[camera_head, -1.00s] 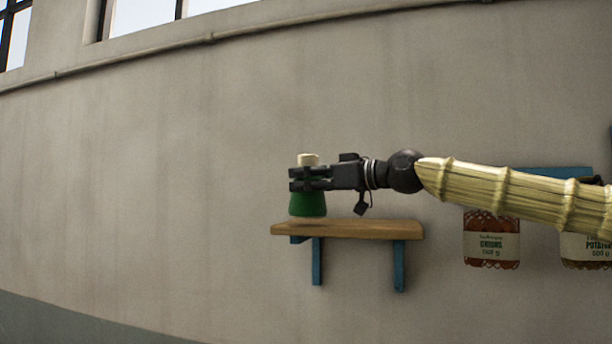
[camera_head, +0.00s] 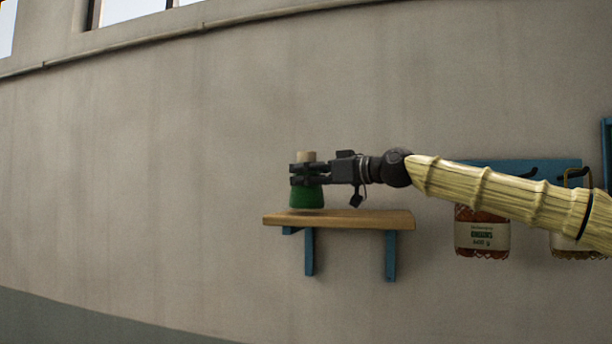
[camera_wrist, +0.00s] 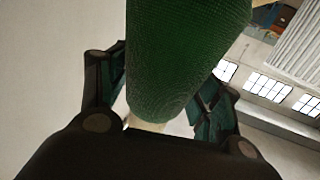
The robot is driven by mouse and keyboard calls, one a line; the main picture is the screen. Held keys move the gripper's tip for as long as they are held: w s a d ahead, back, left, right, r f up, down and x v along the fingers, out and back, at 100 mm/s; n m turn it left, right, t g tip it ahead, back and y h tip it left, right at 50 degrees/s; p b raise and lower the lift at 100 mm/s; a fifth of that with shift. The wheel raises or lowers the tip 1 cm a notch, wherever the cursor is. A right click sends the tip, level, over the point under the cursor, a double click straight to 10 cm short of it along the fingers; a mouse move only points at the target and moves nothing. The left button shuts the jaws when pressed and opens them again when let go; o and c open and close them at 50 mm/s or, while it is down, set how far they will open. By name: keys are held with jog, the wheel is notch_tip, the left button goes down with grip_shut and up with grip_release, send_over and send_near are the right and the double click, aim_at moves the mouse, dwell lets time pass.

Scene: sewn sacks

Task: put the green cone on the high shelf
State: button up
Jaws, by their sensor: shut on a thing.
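The green cone (camera_head: 307,197) has a cream top and is upright at the left part of the high shelf (camera_head: 390,219), a wooden board on blue brackets. Its base is at or just above the board; I cannot tell whether it touches. My gripper (camera_head: 306,174) comes in from the right and is shut around the cone's upper part. In the wrist view the green cone (camera_wrist: 185,60) fills the middle between the two fingers, and its wide end is out of the frame.
A blue rail (camera_head: 500,168) with dark hooks is on the wall at the right. A sack labelled onions (camera_head: 482,235) hangs there, with another sack (camera_head: 570,245) beside it, both partly behind my arm. The right part of the shelf board is clear.

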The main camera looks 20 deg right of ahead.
jog(key=shift+w+d, duration=0.1)
jog(key=shift+w, duration=0.05)
jog(key=shift+f+b, duration=0.4)
dwell(0.6)
jog(key=o, duration=1.2)
jog(key=v, duration=1.2)
jog(key=shift+d, duration=0.1)
jog(key=shift+f, duration=0.1)
